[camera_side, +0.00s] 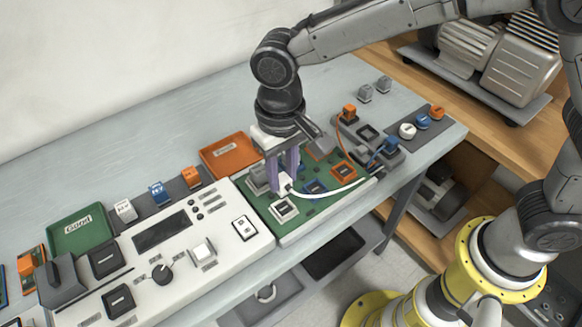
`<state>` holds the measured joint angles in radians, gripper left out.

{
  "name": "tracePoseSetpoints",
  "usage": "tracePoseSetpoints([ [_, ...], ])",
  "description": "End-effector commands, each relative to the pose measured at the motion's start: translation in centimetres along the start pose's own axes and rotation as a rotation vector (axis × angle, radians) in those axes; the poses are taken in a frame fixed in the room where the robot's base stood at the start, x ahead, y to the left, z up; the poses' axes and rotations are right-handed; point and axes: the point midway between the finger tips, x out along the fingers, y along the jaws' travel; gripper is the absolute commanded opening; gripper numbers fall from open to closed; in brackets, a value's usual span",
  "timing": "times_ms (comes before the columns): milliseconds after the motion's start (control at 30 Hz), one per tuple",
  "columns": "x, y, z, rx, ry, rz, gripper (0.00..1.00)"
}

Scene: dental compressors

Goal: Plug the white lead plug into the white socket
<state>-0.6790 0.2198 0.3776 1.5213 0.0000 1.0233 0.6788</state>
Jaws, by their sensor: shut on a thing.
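My gripper (282,185) has purple fingers pointing down over the green circuit board (304,208). It is shut on the white lead plug (286,189), whose lower part shows between and below the fingertips. The white lead (325,194) runs from the plug in a curve to the right side of the board. The white socket (284,210), a white square frame with a dark centre, is on the board just below the plug in the picture. The plug appears apart from the socket; its exact height above the board cannot be told.
A grey block with orange and blue plugs (389,146) stands behind right. A white test panel (190,250) is at left, and an orange tray (226,152) is behind left.

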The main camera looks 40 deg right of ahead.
Motion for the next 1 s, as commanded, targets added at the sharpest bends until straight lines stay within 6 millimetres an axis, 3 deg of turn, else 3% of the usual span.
tracePoseSetpoints([
  [267, 0.2, 0.0, 0.0, 0.000, 0.000, 0.000, 0.00],
  [1000, 3.5, 0.1, 0.1, 0.000, 0.000, 0.000, 0.00],
])
